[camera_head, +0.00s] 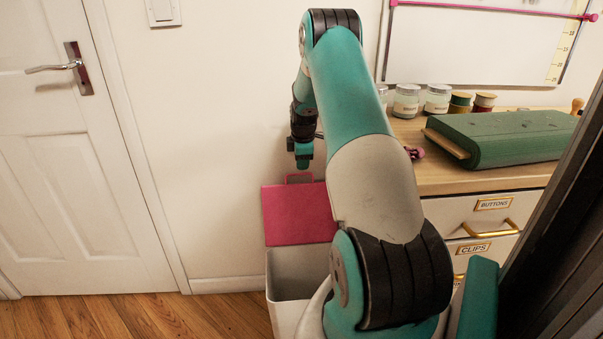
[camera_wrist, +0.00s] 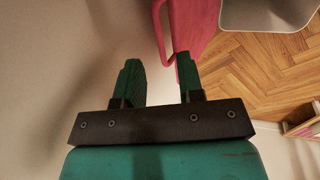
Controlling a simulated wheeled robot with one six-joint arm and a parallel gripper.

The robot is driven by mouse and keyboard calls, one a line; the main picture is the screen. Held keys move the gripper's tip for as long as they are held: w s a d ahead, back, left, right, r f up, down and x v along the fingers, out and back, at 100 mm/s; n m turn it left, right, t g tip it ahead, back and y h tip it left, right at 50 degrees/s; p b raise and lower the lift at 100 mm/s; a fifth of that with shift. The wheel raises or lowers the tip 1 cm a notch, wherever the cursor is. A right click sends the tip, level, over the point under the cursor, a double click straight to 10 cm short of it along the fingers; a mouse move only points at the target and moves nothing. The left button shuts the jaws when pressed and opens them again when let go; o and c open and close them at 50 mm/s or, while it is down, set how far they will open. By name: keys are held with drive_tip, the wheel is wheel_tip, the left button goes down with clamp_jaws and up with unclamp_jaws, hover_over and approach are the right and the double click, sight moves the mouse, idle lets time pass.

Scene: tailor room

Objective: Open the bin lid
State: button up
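The bin (camera_head: 290,275) is a white box standing on the floor against the wall, and its interior shows in the head view. Its pink lid (camera_head: 299,215) stands raised at the rear, with a loop handle (camera_head: 299,177) on its upper edge. My gripper (camera_head: 303,163) is just above the handle in the head view. In the wrist view my gripper (camera_wrist: 158,72) has its fingers apart with nothing between them. The lid (camera_wrist: 190,28) and handle (camera_wrist: 157,28) lie close beyond the right fingertip; contact is unclear. My arm hides part of the lid and bin.
A wooden-topped drawer cabinet (camera_head: 482,180) stands right of the bin, with jars (camera_head: 407,101), thread spools (camera_head: 482,103) and a green padded block (camera_head: 510,136) on it. A white door (camera_head: 70,160) is at left. The wooden floor (camera_head: 130,315) at front left is clear.

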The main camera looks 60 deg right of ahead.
drive_tip(key=shift+x, duration=2.4)
clamp_jaws()
